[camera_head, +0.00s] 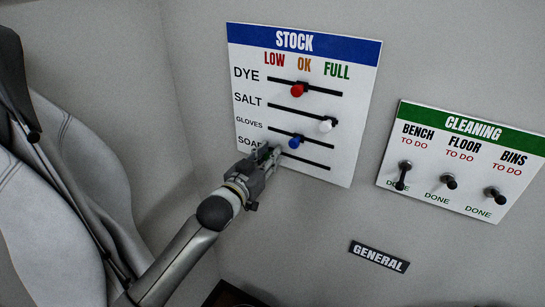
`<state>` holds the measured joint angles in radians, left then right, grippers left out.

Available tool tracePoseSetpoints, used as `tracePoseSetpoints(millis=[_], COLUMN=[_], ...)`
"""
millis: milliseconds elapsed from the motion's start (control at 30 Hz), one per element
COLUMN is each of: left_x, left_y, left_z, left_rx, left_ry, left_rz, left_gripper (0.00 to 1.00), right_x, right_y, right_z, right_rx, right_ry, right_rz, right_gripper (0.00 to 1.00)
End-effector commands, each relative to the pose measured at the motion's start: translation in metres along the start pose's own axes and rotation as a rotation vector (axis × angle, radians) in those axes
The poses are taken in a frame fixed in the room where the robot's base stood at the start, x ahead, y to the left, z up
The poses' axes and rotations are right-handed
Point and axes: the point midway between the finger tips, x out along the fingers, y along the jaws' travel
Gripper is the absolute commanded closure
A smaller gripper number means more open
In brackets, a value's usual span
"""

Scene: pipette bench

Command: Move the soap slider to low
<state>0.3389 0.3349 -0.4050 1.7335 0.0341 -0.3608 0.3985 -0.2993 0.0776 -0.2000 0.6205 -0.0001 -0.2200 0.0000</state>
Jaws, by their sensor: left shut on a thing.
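The white stock board (345,140) has a blue header and LOW, OK and FULL columns. Its bottom row is labelled SOAP (247,142), with the end of the word covered by my gripper. The soap track (310,162) is a dark slanting line, bare on its middle and right. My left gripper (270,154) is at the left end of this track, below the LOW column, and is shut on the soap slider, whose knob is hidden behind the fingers. My right gripper is not in view.
A red dye knob (297,91) and blue gloves knob (294,143) sit mid-track; the white salt knob (326,125) is near FULL. A cleaning board (463,192) with three dark switches is at right. A GENERAL label (379,257) is below. A grey chair-like shape (40,220) is at left.

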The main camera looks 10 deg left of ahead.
Motion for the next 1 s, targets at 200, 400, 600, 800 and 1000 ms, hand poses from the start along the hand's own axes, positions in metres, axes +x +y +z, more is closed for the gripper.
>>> tracePoseSetpoints(millis=[200,400,600,800,1000], left_x=[0.000,0.000,-0.006,-0.037,-0.078], left_y=[-0.002,-0.001,-0.001,-0.001,-0.002], left_z=[-0.001,-0.001,0.000,0.001,0.001], left_rx=[0.003,0.002,0.002,0.001,0.002], left_ry=[0.000,0.000,0.000,-0.002,-0.002], left_rz=[-0.005,-0.003,-0.002,-0.003,-0.003], left_gripper=[0.57,0.57,0.57,0.57,0.57], right_x=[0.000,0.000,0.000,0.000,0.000], right_y=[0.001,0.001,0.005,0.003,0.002], right_z=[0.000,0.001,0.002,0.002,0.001], right_rx=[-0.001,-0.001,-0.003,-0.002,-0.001], right_ry=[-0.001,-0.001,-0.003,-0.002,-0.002], right_rz=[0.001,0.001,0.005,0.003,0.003], right_gripper=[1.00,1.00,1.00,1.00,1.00])
